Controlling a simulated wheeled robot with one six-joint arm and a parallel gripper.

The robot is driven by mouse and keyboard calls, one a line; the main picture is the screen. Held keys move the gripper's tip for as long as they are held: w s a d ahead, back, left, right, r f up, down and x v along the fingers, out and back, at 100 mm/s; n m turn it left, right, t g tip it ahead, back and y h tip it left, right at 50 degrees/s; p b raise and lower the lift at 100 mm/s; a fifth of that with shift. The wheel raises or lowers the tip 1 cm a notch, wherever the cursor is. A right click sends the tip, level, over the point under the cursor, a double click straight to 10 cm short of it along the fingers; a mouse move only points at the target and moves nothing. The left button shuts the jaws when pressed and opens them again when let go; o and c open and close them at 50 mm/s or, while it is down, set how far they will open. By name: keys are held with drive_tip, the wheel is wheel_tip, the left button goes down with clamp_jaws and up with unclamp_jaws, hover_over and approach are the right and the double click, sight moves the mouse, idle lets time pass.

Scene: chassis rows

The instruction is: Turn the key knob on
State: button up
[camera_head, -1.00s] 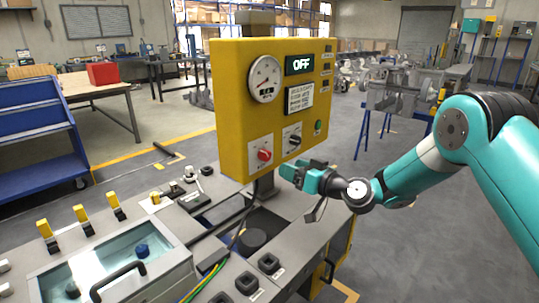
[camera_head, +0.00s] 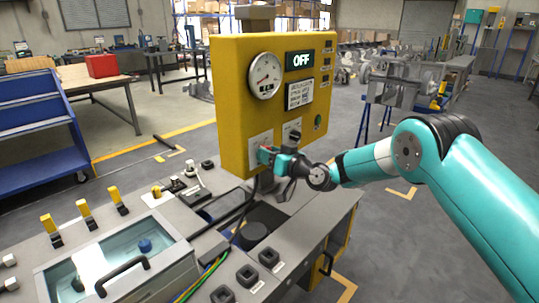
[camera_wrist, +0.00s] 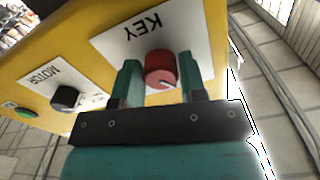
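The key knob (camera_wrist: 161,66) is a red round knob on a white plate marked KEY, on the front of the yellow panel (camera_head: 232,90). My gripper (camera_wrist: 160,76) has one finger on each side of the knob in the wrist view, with a narrow gap left of it. Contact on the right side is hard to tell. In the head view my gripper (camera_head: 268,156) is at the panel's lower left and hides the knob. The display (camera_head: 301,60) reads OFF.
A black motor knob (camera_wrist: 66,97) is beside the key plate, with a green button (camera_wrist: 26,113) past it. A round gauge (camera_head: 264,77) is above. The grey console (camera_head: 190,215) with switches and a glass-lidded box stands below the panel.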

drive_tip(key=c, duration=0.4)
drive_tip(key=shift+m, duration=0.3)
drive_tip(key=shift+s+a+m+b, duration=0.1)
drive_tip(key=shift+m+b, duration=0.45)
drive_tip(key=shift+m, duration=2.25)
drive_tip(key=shift+s+m+b, duration=0.1)
drive_tip(key=shift+m+b, duration=0.45)
drive_tip(key=shift+m, duration=2.25)
drive_tip(key=o, duration=0.9)
drive_tip(key=shift+r, duration=0.1)
